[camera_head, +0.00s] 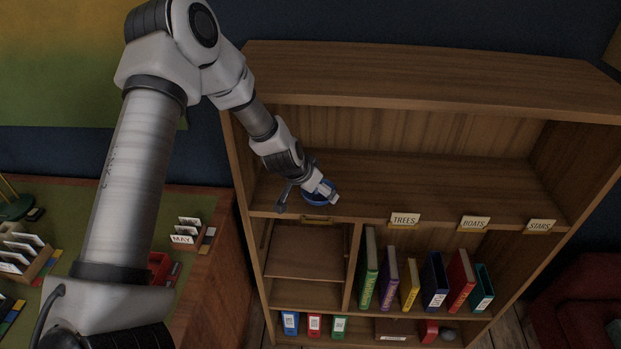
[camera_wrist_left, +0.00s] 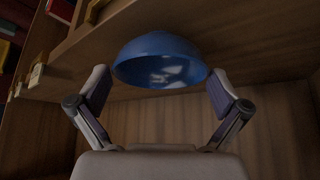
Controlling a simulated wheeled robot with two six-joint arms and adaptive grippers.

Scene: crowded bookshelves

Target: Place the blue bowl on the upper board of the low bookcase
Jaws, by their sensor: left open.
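The blue bowl (camera_head: 318,198) is at the left front of the upper board (camera_head: 440,185) of the low bookcase, close to the front edge and left of the TREES label. It appears to rest on the board, though the arm hides part of it. In the left wrist view, the bowl (camera_wrist_left: 160,60) fills the top middle, with its hollow side partly showing. My left gripper (camera_head: 309,192) is open at the bowl. In the wrist view its fingers (camera_wrist_left: 158,84) stand on either side of the bowl, with a gap visible on at least the left. My right gripper is not in view.
The bookcase top (camera_head: 430,80) overhangs the board. Labels TREES (camera_head: 405,219), BOATS (camera_head: 474,223) and STARS (camera_head: 540,226) line its front edge. Several books (camera_head: 411,284) stand below. The board right of the bowl is clear. A green-topped desk (camera_head: 85,200) stands at left.

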